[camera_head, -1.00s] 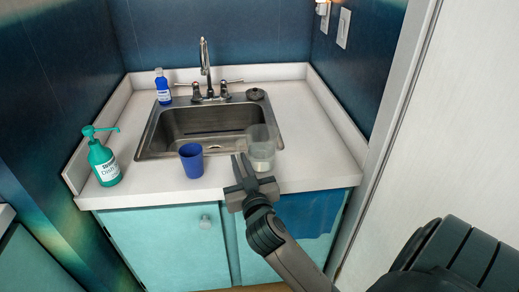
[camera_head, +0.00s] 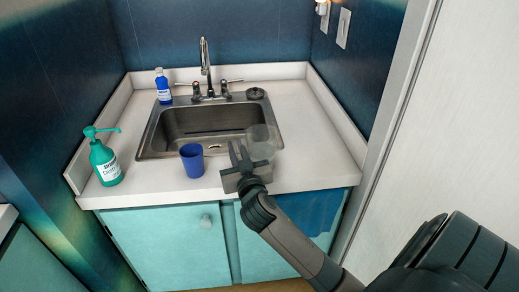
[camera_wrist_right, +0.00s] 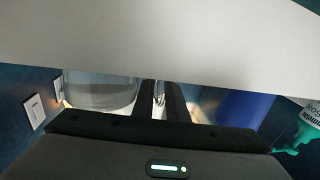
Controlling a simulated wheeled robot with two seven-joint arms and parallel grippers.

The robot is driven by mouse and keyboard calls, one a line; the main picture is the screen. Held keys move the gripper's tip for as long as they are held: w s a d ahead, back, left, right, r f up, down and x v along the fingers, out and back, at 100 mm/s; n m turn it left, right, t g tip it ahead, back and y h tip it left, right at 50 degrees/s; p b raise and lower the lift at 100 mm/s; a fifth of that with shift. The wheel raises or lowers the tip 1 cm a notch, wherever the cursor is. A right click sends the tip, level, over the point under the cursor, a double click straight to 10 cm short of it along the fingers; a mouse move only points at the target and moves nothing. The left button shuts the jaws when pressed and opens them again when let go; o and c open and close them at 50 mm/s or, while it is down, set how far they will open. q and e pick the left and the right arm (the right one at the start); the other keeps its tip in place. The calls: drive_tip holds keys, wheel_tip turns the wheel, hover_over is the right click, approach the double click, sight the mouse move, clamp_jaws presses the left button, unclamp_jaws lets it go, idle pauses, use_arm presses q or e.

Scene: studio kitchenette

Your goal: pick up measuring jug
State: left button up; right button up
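The measuring jug (camera_head: 262,146) is a clear, see-through vessel at the front right rim of the sink. My right gripper (camera_head: 238,150) is at the counter's front edge, just left of the jug and partly covering its lower part. Its two dark fingers stand slightly apart with nothing between them. In the right wrist view, which is upside down, the jug (camera_wrist_right: 100,93) is left of the fingers (camera_wrist_right: 160,100), outside the gap. Whether a finger touches the jug cannot be told. My left gripper is not in view.
A blue cup (camera_head: 192,161) stands left of the right gripper. A green pump bottle (camera_head: 104,162) is at the counter's left, and a blue bottle (camera_head: 163,87) stands behind the sink (camera_head: 160,140). A small dark round item (camera_head: 256,93) lies back right. The right counter is clear.

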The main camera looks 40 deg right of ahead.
idle(0.4)
clamp_jaws()
idle(0.9)
drive_tip(key=shift+r, duration=0.15)
idle(0.7)
